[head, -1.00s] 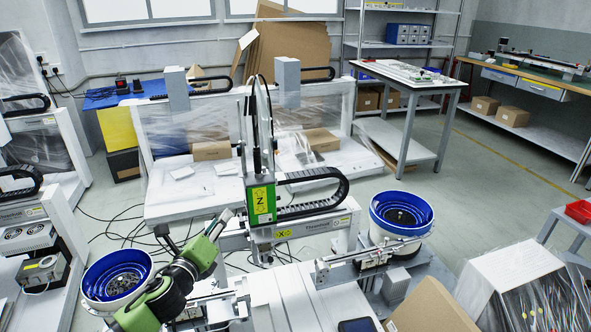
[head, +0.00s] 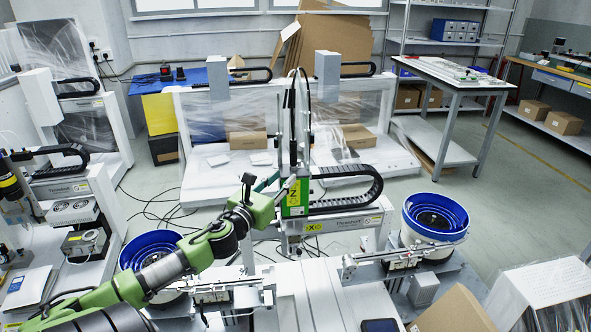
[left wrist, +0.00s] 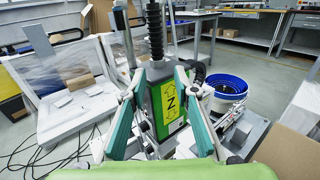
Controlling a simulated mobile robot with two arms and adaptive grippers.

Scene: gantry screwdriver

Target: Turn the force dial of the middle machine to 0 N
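The box also shows large in the left wrist view (left wrist: 168,105). I cannot make out a force dial or its reading in either view. My left gripper (head: 278,184) is raised at the left side of the Z box. In the left wrist view my left gripper (left wrist: 160,74) has its two teal fingers apart, with the box showing between them. Whether they touch it is unclear. A black ribbed shaft (left wrist: 156,30) stands above the box. My right gripper is out of view.
A blue bowl feeder (head: 435,218) stands right of the gantry and another blue bowl (head: 150,250) left of it, partly behind my arm. A black cable chain (head: 350,196) curves right of the Z box. Cardboard (head: 455,312) lies at the front right.

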